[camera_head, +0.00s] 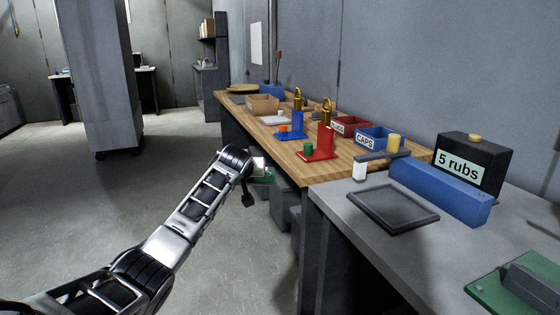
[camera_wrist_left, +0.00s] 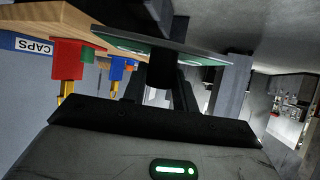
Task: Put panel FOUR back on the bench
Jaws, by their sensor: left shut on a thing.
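My left gripper (camera_head: 256,178) is beside the front edge of the wooden bench (camera_head: 275,140), over the floor side. It is shut on a green panel (camera_head: 268,176), mostly hidden behind the gripper in the head view. In the left wrist view the panel (camera_wrist_left: 190,51) is a thin dark-green plate seen nearly edge-on across the fingers (camera_wrist_left: 161,80). Its label cannot be read, so I cannot tell its number. Another green panel (camera_head: 484,288) with a grey block lies on the grey bench (camera_head: 345,218) at the lower right. My right gripper is not in view.
The wooden bench holds a red stand (camera_head: 320,145), a blue stand (camera_head: 292,124), a CAPS bin (camera_head: 376,138) and a cardboard tray (camera_head: 262,104). The grey bench holds a dark tray (camera_head: 422,219), a long blue box (camera_head: 440,190) and a "5 rubs" box (camera_head: 463,165). The left floor is open.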

